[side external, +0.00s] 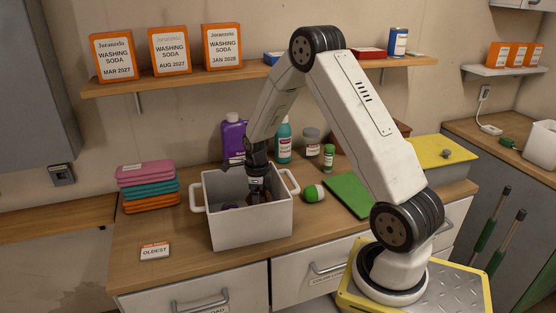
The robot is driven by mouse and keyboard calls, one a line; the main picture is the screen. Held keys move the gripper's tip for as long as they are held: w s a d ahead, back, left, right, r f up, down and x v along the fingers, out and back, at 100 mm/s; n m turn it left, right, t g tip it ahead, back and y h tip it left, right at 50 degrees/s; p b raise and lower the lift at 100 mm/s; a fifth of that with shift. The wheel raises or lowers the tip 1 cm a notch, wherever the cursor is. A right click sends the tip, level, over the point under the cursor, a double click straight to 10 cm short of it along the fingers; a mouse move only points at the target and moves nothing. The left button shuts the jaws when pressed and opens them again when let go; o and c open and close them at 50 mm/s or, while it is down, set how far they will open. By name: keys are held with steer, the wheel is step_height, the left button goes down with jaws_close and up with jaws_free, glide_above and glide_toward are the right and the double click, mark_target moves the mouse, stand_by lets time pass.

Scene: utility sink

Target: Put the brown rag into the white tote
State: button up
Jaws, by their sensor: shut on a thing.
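The white tote (250,229) stands upright on the wooden counter, with a handle at each side. My gripper (256,192) points down inside the tote's opening, near its right side. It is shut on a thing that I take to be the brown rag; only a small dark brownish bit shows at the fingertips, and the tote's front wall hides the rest. A dark purplish item (230,207) shows low in the tote, left of the gripper. I cannot tell whether the held thing touches the tote's floor.
Folded cloths (148,186) are stacked left of the tote. A purple bottle (234,137) and a teal bottle (284,143) stand behind it. The counter's front left is mostly clear.

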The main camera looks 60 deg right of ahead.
steer(key=shift+f, duration=1.75)
steer(key=shift+f, duration=0.15)
steer(key=o, duration=0.9)
steer(key=shift+r, duration=6.15)
steer(key=shift+a, duration=0.15)
